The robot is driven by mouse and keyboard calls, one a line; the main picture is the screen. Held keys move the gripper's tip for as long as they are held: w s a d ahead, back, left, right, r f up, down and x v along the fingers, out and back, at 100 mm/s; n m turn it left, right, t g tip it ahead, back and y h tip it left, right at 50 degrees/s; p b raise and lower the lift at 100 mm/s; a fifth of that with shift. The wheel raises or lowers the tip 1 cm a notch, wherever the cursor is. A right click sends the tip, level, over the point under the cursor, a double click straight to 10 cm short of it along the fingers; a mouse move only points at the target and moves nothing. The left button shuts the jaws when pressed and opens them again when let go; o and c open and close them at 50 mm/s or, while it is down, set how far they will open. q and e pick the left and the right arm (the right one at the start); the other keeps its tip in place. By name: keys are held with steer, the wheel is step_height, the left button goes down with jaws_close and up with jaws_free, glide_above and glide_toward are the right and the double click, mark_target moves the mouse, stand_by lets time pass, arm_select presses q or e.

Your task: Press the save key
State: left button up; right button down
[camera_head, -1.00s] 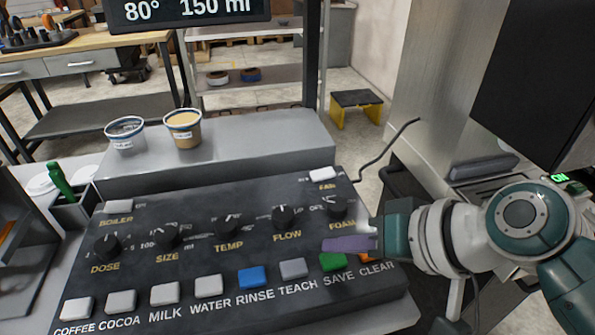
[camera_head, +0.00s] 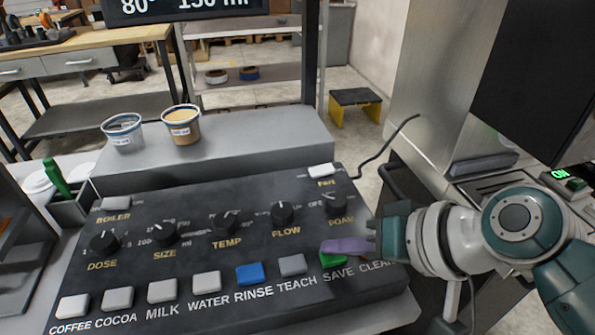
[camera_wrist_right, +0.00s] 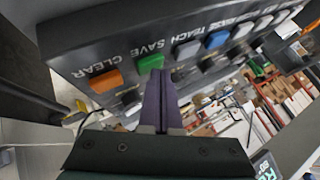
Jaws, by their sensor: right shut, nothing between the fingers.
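The green save key (camera_head: 333,260) sits in the front row of the dark control panel (camera_head: 190,250), above the label SAVE. It also shows in the right wrist view (camera_wrist_right: 151,63). My right gripper (camera_head: 328,246) is shut and empty, its purple fingers over the far edge of the save key and partly covering it. In the right wrist view the fingertips (camera_wrist_right: 158,75) end right beside the green key. I cannot tell whether they touch it. My left gripper is not in view.
The grey teach key (camera_head: 292,265) and blue rinse key (camera_head: 250,274) lie left of the save key. Several dark knobs, such as the flow knob (camera_head: 282,212), stand behind. Two cups, one (camera_head: 182,125) filled, stand on the grey ledge at the back.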

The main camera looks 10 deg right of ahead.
mark_target(340, 261)
steer(key=shift+f, duration=0.25)
steer(key=shift+r, duration=0.1)
stand_by(0.4)
steer(key=shift+r+p, duration=0.8)
steer(key=shift+p, duration=0.05)
step_height(340, 261, up, 5)
steer(key=p, duration=0.5)
